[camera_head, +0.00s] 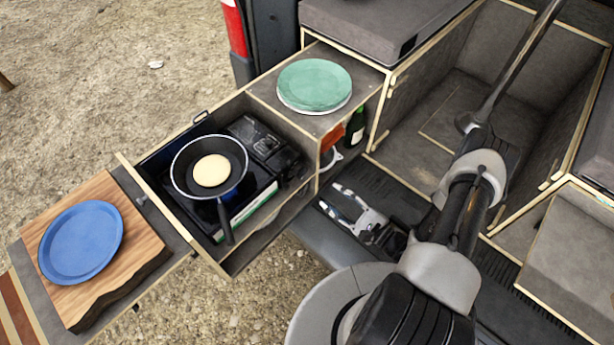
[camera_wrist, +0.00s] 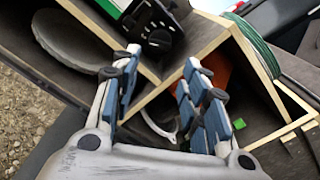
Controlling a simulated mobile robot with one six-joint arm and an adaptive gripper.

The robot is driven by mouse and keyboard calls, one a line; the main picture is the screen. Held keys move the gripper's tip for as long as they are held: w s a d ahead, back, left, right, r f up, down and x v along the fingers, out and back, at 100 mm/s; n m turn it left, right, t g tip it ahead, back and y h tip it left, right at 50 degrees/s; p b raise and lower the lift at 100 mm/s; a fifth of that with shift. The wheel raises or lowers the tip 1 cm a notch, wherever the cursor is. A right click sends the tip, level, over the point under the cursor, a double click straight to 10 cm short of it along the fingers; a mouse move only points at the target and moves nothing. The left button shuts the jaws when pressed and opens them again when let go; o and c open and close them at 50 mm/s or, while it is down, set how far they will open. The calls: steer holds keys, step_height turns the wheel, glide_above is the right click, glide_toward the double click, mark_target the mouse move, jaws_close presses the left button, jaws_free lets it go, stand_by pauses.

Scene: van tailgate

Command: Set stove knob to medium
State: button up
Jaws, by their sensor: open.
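The black camping stove (camera_head: 262,150) sits in the pulled-out drawer, with a dark pan (camera_head: 182,182) on it holding a round pale-yellow food (camera_head: 211,170). In the wrist view, the stove's control panel (camera_wrist: 152,22) shows at the top, with a dark round knob (camera_wrist: 159,40) on it. The knob's setting is too small to read. The knob cannot be made out clearly in the head view. My gripper (camera_head: 335,200) is open and empty, to the right of the drawer and apart from the stove. In the wrist view, its fingers (camera_wrist: 160,68) point toward the panel, with the knob beyond the fingertips.
Wooden drawer walls (camera_wrist: 205,40) stand between and beside the fingers. A green plate (camera_head: 314,84) lies on the cabinet top, with a bottle (camera_head: 356,127) and an orange-red item (camera_head: 332,137) below. A blue plate (camera_head: 80,242) lies on a wooden board (camera_head: 128,272) at left.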

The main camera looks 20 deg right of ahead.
mark_target(304, 175)
steer(key=b+x, duration=0.1)
steer(key=x, duration=1)
steer(key=shift+w+a, duration=0.2)
steer(key=shift+c, duration=0.6)
steer(key=c, duration=0.7)
